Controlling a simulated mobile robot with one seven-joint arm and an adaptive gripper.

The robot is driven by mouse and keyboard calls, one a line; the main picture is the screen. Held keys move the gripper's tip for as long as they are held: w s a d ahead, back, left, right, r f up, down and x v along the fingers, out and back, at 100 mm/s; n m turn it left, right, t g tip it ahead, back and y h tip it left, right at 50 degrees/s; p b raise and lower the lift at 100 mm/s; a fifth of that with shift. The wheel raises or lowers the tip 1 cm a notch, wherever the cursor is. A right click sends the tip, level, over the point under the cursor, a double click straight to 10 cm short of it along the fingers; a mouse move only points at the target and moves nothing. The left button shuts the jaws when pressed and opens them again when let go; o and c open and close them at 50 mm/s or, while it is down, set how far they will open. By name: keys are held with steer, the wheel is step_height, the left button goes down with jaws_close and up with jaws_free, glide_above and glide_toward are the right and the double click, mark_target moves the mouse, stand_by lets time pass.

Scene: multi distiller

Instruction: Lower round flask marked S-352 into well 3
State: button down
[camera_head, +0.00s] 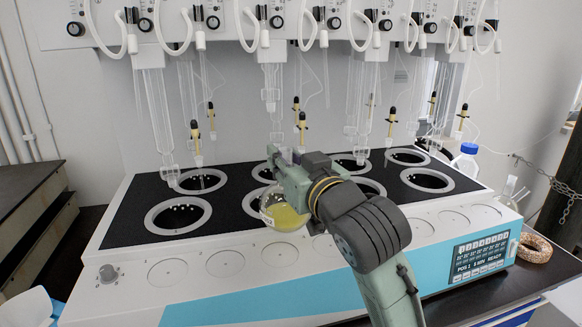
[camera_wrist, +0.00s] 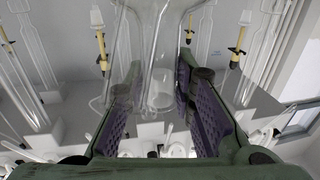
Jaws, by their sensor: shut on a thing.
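The round flask (camera_head: 285,212) holds yellow liquid. A small pale label shows on its side, too small to read. My gripper (camera_head: 284,156) is shut on its neck. In the wrist view the clear glass neck (camera_wrist: 160,80) stands between the purple-padded fingers. Well numbers are not readable, so I cannot tell which is well 3; my arm partly hides the middle front wells.
Glass condenser tubes (camera_head: 272,90) and yellow-black stems (camera_head: 196,135) hang above. A blue-capped bottle (camera_head: 466,160) and cork ring (camera_head: 533,248) stand at right.

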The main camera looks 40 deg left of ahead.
steer(key=w+d+x, duration=0.1)
steer(key=w+x, duration=0.1)
steer(key=x, duration=1.1)
step_height(320, 180, down, 8)
steer(key=b, duration=0.4)
steer(key=shift+b, duration=0.35)
steer(key=shift+d, duration=0.15)
steer(key=shift+d+f, duration=0.1)
steer(key=shift+f, duration=0.2)
steer(key=shift+s+f+b, duration=0.1)
steer(key=shift+f+b, duration=0.15)
steer(key=shift+b, duration=0.1)
stand_by(0.4)
steer(key=c, duration=1.3)
jaws_free()
steer(key=shift+f, duration=0.1)
steer(key=shift+f, duration=0.1)
